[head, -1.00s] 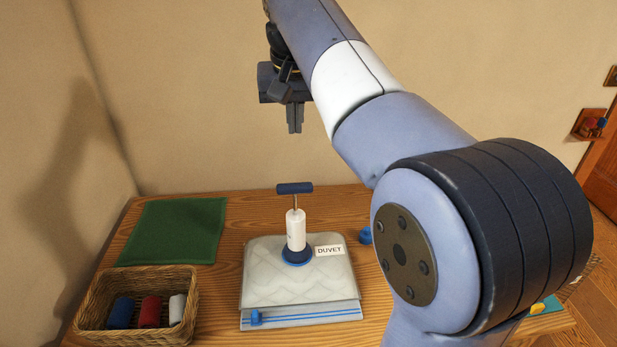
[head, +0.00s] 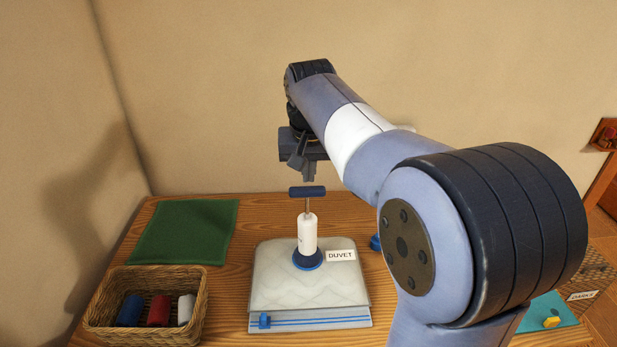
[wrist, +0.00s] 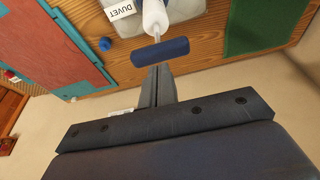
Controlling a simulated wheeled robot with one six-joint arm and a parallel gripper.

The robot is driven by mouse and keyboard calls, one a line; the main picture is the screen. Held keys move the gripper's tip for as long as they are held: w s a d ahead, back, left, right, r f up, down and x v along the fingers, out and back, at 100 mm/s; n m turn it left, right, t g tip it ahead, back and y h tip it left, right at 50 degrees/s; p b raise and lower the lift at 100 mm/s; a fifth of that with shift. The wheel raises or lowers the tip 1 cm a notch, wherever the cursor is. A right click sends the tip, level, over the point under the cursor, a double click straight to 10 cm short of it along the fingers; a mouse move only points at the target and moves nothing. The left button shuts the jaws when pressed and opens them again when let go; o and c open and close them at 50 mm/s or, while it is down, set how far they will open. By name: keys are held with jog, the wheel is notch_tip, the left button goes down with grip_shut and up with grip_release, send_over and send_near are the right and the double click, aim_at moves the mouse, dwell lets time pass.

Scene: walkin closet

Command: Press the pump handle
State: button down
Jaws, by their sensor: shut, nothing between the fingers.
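The pump (head: 307,236) stands upright on the duvet bag, with a white barrel and a blue round base. Its dark blue T-shaped handle (head: 307,192) is raised on a thin rod; it also shows in the wrist view (wrist: 160,52). The pale quilted duvet bag (head: 275,287) lies on the table with a blue zip strip along its front and a DUVET label (head: 341,256). My gripper (head: 308,178) is shut and empty, pointing down just above the handle. In the wrist view its fingertips (wrist: 157,72) appear close to the handle; whether they touch it I cannot tell.
A wicker basket (head: 145,338) with blue, red and white rolls stands front left. A green cloth (head: 185,231) lies behind it. A small blue object (head: 375,243) is right of the bag. Bare wooden table (head: 260,211) shows behind the bag.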

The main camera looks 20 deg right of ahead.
aim_at(309, 189)
jog(key=shift+f, duration=0.8)
notch_tip(309, 189, down, 7)
jog(key=b, duration=0.3)
jog(key=shift+r, duration=0.2)
jog(key=shift+r+p, duration=0.4)
jog(key=shift+r, duration=0.15)
notch_tip(309, 189, up, 3)
jog(key=p, duration=0.3)
jog(key=shift+r, duration=0.15)
jog(key=v, duration=0.9)
jog(key=shift+r, duration=0.35)
jog(key=shift+s, duration=0.1)
